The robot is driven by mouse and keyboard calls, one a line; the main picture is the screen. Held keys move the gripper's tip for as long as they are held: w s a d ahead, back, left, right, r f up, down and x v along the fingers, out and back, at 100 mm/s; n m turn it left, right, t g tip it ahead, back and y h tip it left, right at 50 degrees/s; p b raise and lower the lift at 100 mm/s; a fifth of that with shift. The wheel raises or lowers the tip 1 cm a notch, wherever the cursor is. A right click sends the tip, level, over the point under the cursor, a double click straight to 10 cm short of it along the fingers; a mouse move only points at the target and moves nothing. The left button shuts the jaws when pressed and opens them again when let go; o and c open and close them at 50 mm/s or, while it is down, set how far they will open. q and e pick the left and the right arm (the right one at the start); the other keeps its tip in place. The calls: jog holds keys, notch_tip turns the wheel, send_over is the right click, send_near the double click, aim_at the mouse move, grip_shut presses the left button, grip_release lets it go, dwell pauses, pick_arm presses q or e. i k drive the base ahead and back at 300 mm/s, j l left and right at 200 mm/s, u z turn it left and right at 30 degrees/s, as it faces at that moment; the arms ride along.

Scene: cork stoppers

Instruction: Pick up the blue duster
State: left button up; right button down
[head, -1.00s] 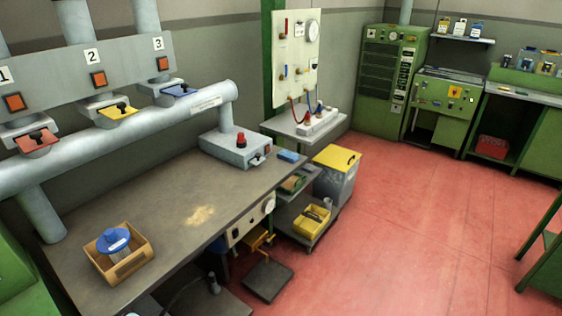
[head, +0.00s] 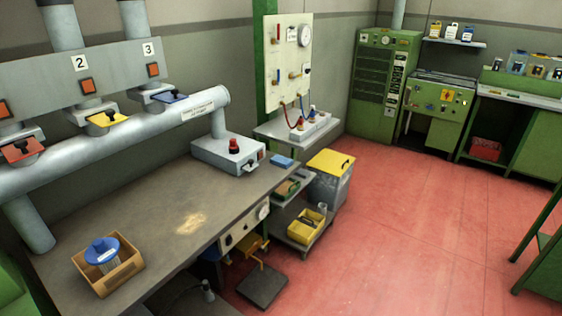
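A small blue block (head: 281,161), which looks like the blue duster, lies at the far right end of the grey workbench (head: 150,232), beside the grey box with the red knob. It is small in the picture, and I cannot make out its texture. Nothing touches it from above. Neither of my grippers is in view.
The grey box (head: 228,152) stands left of the blue block. A wooden box (head: 125,275) with a blue-topped item sits at the bench's near left. A trolley (head: 300,230) and yellow-lidded bin (head: 330,163) stand right of the bench. Red floor (head: 400,230) is open.

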aim_at(282, 162)
jog(key=i+l+u, duration=0.2)
jog(key=i+l, duration=0.35)
jog(key=i+l+u, duration=0.15)
jog(key=i+l, duration=0.4)
jog(key=i+l+u, duration=0.2)
jog(key=i+l, duration=0.3)
jog(key=l, duration=0.25)
